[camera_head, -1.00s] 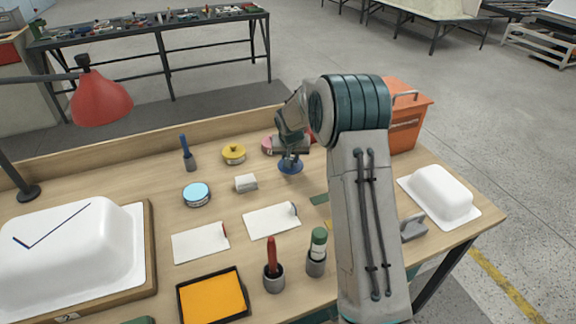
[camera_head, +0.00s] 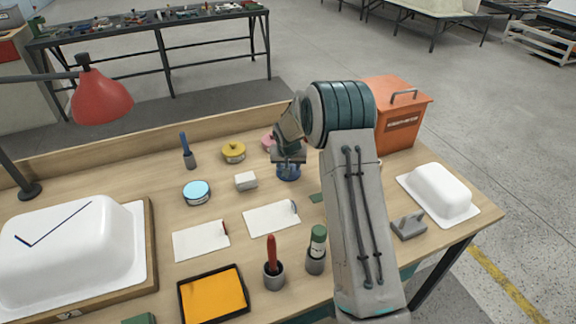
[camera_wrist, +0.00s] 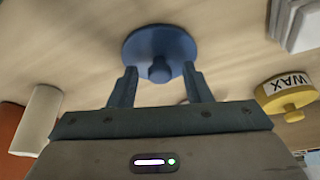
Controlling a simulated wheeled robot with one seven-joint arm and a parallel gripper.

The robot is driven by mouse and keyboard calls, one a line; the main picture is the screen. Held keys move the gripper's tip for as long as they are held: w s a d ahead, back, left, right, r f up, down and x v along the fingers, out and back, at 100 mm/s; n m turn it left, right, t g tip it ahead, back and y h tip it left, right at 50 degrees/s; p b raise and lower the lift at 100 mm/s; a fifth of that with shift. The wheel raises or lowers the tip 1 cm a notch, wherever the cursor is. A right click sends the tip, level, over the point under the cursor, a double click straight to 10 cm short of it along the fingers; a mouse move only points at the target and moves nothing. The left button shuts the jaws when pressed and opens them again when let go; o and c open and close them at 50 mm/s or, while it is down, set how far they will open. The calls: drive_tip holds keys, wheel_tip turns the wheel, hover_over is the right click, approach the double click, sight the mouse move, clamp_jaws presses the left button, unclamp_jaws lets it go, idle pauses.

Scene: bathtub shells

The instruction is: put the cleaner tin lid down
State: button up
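The blue cleaner tin lid (camera_head: 288,175) is a round disc with a small knob, low at the tabletop beneath my gripper (camera_head: 289,162). In the wrist view the lid (camera_wrist: 150,45) appears flat against the wood, knob towards me. My gripper (camera_wrist: 160,74) is open there, one finger on each side of the knob, with gaps showing between. A round tin with a light blue top (camera_head: 196,191), with no knob showing, stands to the left on the table. The gripper partly hides the lid in the head view.
A yellow wax tin (camera_head: 233,152) and a pink tin (camera_head: 268,142) stand behind and left. A pale block (camera_head: 246,181) is left of the lid. White cards (camera_head: 271,219) lie in front. An orange box (camera_head: 402,115) stands right, behind my arm.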

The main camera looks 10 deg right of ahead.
drive_tip(key=shift+r, duration=0.1)
drive_tip(key=shift+r+p, duration=0.15)
drive_tip(key=shift+p, duration=0.15)
drive_tip(key=d+b+v, duration=0.1)
drive_tip(key=b+v, duration=0.1)
drive_tip(key=v, duration=1)
drive_tip(key=s+r+n+g, duration=0.1)
drive_tip(key=s+r, duration=0.3)
drive_tip(key=s, duration=0.5)
drive_tip(key=s+r, duration=0.4)
drive_tip(key=s, duration=0.5)
drive_tip(key=s+n, duration=0.1)
drive_tip(key=s, duration=1.7)
drive_tip(key=shift+s+f+g+y, duration=0.2)
drive_tip(key=shift+s+g+y, duration=0.05)
drive_tip(key=shift+g+y, duration=0.15)
drive_tip(key=shift+a, duration=0.15)
drive_tip(key=shift+c, duration=0.8)
